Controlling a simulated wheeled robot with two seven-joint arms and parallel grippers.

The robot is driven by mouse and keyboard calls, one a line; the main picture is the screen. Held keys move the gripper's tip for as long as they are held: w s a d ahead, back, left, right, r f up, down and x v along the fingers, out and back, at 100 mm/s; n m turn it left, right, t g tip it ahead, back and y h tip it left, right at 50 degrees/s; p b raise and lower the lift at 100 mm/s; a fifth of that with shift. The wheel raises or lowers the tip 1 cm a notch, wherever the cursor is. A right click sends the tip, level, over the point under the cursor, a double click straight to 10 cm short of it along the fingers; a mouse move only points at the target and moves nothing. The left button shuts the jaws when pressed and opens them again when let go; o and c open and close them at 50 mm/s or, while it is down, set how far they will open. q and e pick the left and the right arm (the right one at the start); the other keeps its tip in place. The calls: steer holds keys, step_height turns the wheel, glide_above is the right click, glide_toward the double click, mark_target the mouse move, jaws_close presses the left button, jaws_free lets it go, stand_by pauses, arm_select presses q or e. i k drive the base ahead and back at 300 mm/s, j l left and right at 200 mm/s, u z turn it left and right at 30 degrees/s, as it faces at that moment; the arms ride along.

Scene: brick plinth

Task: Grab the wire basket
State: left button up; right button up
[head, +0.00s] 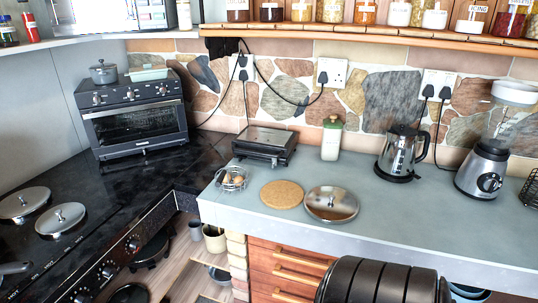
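A small wire basket (232,188) stands on the grey counter (400,215), near its left corner. It holds a few rounded brownish things that look like eggs. A black wire rack or basket (531,190) is cut off by the right edge of the head view; I cannot tell which kind it is. Neither of my grippers shows in this view, and nothing is seen touching the small wire basket.
A round cork mat (282,194) and a metal lid (332,204) lie right of the basket. A black grill (265,146) and a white-green bottle (331,138) stand behind. A kettle (400,153) and blender (487,160) stand right. The stove (90,215) is left.

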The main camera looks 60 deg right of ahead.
mark_target(220, 180)
steer(key=z, duration=1.55)
